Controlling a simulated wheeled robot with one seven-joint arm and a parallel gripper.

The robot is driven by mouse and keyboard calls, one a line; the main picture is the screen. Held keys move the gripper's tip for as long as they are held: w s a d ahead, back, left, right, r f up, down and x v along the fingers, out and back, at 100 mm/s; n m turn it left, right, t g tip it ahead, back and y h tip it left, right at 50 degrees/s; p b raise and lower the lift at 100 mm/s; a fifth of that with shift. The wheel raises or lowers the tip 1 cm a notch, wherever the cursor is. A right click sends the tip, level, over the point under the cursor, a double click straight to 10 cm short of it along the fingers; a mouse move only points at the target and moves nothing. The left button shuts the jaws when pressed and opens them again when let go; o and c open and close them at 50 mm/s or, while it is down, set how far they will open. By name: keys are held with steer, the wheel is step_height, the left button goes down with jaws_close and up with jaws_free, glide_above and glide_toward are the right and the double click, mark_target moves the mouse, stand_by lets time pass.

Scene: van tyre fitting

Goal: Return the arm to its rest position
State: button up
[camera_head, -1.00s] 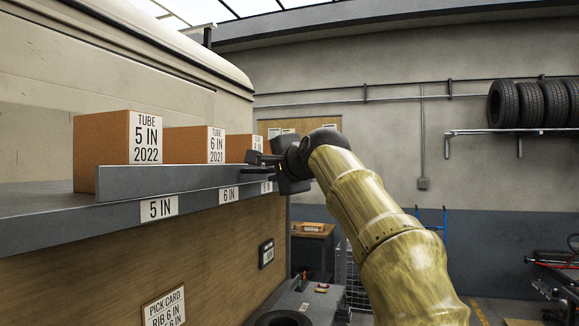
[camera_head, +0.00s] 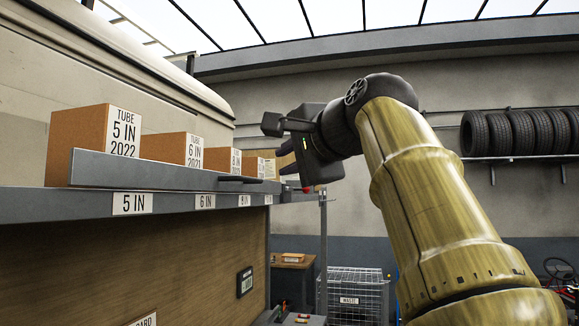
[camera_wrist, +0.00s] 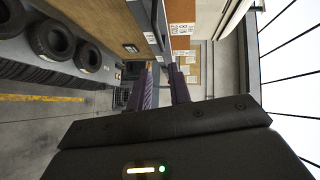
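My gripper (camera_head: 293,170) hangs in the air at the end of my raised, bent arm, just right of the far end of the shelf in the head view. In the wrist view its two dark purple fingers (camera_wrist: 164,84) stand apart with an empty gap between them. Nothing is held. The fingertips are small and partly hidden by the gripper body in the head view. I cannot tell how far they are from the shelf end.
A grey shelf (camera_head: 40,204) on the left carries several tube boxes, the nearest a 5 IN box (camera_head: 80,140). A wire cage (camera_head: 357,295) stands below. Tyres (camera_head: 520,132) sit on a wall rack at right. Wrist view shows tyres (camera_wrist: 50,40) at left. Air above my arm looks clear.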

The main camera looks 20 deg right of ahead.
stand_by(0.5)
steer(key=w+d+f+n+g, duration=0.15)
steer(key=w+f, duration=0.25)
steer(key=f, duration=0.4)
steer(key=w+d+f+g, duration=0.1)
steer(key=w+f+g, duration=0.1)
steer(key=w+f, duration=0.35)
step_height(320, 180, down, 24)
steer(key=a+n+g+h, duration=0.1)
steer(key=a+n+g, duration=0.1)
steer(key=n+g, duration=0.2)
steer(key=s+a+f+n+g, duration=0.1)
steer(key=s+f+n+g, duration=0.1)
steer(key=s+f, duration=0.5)
steer(key=s+a+f+n+g, duration=0.2)
steer(key=s+f+n, duration=0.2)
steer(key=f, duration=0.8)
steer(key=s+a+f+n+g+h, duration=0.1)
steer(key=s+f+n+g, duration=0.1)
steer(key=s+f, duration=0.7)
steer(key=shift+s+a+f+n, duration=0.3)
steer(key=shift+s+f+n, duration=0.05)
steer(key=shift+f+n, duration=0.2)
